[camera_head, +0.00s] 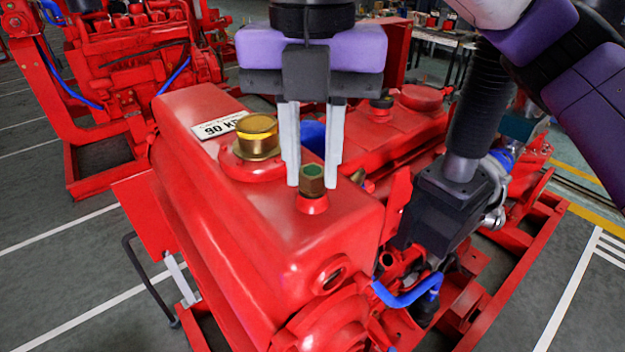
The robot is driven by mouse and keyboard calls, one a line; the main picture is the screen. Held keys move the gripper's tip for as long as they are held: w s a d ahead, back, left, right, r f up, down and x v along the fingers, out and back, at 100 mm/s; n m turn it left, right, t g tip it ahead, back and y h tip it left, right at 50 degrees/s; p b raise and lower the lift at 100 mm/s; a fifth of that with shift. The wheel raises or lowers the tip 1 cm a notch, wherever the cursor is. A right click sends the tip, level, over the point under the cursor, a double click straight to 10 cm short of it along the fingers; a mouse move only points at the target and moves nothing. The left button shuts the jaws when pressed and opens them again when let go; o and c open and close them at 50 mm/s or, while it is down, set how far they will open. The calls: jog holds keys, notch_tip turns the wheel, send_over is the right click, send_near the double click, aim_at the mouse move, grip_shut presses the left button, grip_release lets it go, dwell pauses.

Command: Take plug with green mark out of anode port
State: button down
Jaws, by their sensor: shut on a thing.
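The plug with the green mark (312,183) is a small brass hex plug with a green top. It stands upright at a red round boss (313,204) on top of the red engine housing, in the head view. This boss appears to be the anode port; its opening is hidden under the plug. I cannot tell how deep the plug sits in it. My gripper (312,178) points straight down from above, its two pale fingers on either side of the plug. It is shut on the plug.
A large gold cap (257,137) stands on the housing just left of my fingers, beside a white label (219,126). A black part with a ribbed hose rises to the right. Another red engine (130,60) stands behind at left. Open grey floor lies at front left.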

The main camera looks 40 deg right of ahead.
aim_at(312, 170)
jog(key=shift+r, duration=0.8)
dwell(0.4)
jog(key=shift+r, duration=2.35)
